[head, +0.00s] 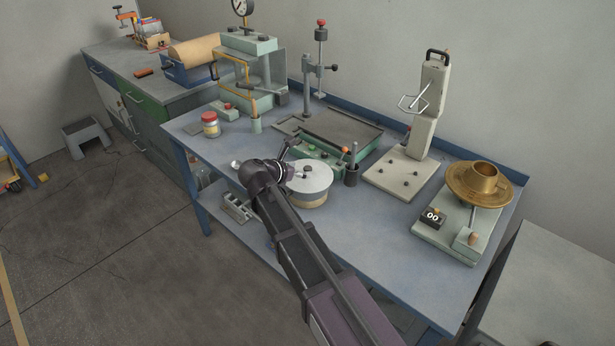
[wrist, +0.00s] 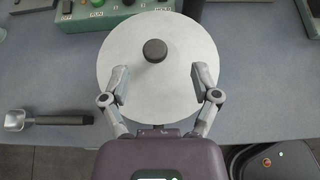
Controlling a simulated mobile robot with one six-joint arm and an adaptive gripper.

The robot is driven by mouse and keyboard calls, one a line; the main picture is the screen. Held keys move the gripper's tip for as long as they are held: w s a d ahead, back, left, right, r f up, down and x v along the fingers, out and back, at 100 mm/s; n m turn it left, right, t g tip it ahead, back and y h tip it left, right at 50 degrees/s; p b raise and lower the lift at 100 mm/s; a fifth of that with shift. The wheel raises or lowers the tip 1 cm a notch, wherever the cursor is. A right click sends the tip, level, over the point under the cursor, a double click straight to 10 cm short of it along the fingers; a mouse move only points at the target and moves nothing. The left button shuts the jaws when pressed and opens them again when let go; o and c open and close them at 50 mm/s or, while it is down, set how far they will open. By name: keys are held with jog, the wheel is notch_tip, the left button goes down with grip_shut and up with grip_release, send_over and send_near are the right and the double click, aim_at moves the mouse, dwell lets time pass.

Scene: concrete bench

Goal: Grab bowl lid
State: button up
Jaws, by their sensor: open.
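The bowl lid (head: 312,178) is a round pale grey disc with a dark knob, resting on a tan bowl (head: 312,200) on the blue bench. In the wrist view the lid (wrist: 152,88) fills the middle, and its black knob (wrist: 154,50) stands beyond my fingertips. My gripper (wrist: 161,80) is open, with its two fingers apart over the near part of the lid and nothing between them but the lid's surface. In the head view my arm reaches to the lid from the front and hides part of its left side.
A green control box (wrist: 110,14) stands just behind the lid. A scoop with a dark handle (wrist: 45,120) lies to the left. A dark cup (head: 352,176) stands right of the lid, and a red-lidded jar (head: 210,125) stands farther left.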

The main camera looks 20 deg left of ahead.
aim_at(307, 168)
jog(key=x, duration=0.1)
jog(key=b+x, duration=0.1)
jog(key=x, duration=0.1)
jog(key=shift+w+a+f, duration=0.2)
jog(key=shift+a, duration=0.1)
jog(key=shift+w+d+f+b, duration=0.2)
jog(key=shift+w+d+b, duration=0.1)
jog(key=shift+w+b, duration=0.15)
grip_shut()
